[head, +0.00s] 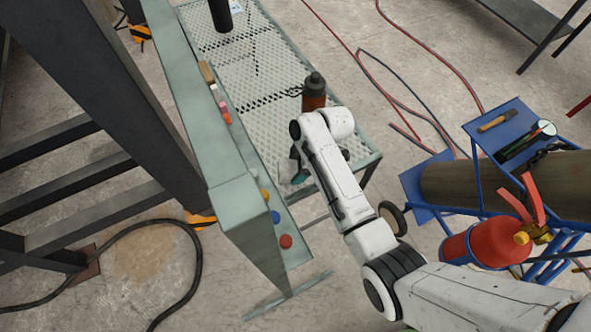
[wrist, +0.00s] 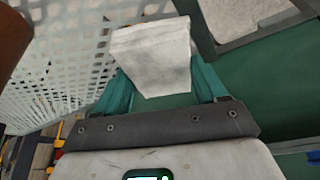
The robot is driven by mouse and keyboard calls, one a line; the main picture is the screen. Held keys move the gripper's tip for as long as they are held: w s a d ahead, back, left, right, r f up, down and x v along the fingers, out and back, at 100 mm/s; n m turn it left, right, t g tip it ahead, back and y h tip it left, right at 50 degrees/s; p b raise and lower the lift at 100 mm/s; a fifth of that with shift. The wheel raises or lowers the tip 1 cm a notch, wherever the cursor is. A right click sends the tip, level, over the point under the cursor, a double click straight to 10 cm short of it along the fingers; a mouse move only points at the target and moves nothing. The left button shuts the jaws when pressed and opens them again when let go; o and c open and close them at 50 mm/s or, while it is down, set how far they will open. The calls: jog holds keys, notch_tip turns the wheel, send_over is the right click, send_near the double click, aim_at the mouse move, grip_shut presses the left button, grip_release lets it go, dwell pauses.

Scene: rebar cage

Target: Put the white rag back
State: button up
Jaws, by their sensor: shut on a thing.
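The white rag (wrist: 152,50) is a folded pale cloth in the wrist view. It sits between the two teal fingers of my gripper (wrist: 163,88), which is shut on it. Part of the rag sticks out beyond the fingertips, over the perforated bench top. In the head view my gripper (head: 299,167) is over the near end of the mesh bench (head: 268,70), mostly hidden behind my arm.
A grey-green beam (head: 190,90) with several small coloured items runs along the bench's left side. A dark orange bottle (head: 314,92) and a black cylinder (head: 221,15) stand on the bench. A blue cart (head: 505,125) with a red extinguisher (head: 485,246) is at right.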

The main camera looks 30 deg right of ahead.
aim_at(296, 171)
jog(key=shift+w+f, duration=0.55)
jog(key=shift+f, duration=0.15)
jog(key=shift+s+f, duration=0.1)
jog(key=shift+f, duration=1.3)
jog(key=o, duration=1.2)
jog(key=v, duration=1.2)
jog(key=s+d+m+h, duration=0.1)
jog(key=s+m+h, duration=0.1)
jog(key=s+m, duration=0.5)
jog(key=s+d+r+m+h, duration=0.1)
jog(key=s+m, duration=0.5)
jog(key=s, duration=1.4)
jog(key=shift+s+d+r+m+g+h, duration=0.25)
jog(key=shift+d+r+m+g+h, duration=0.15)
jog(key=shift+d+h, duration=0.25)
